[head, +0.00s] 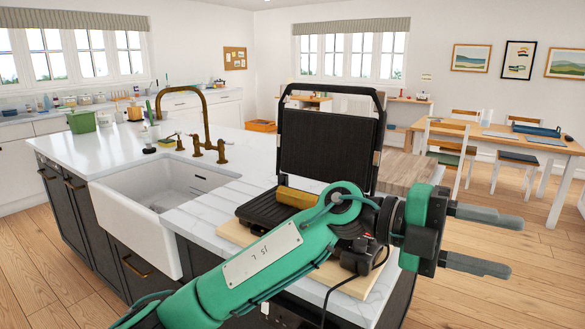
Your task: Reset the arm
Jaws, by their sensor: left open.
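My left arm (262,257), green with a white plate, reaches in from the bottom left across the front of the island. My left gripper (500,241) is at the right end of it, with its two grey fingers apart, pointing right. Nothing is between the fingers; they are over open floor in the picture. My right gripper is not in view.
A black grill with its lid up (326,143) stands on the island, with a yellow-brown item (296,197) on its plate. My arm hides part of it. A white sink (160,187) and brass tap (203,112) are left. A dining table (500,138) stands back right.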

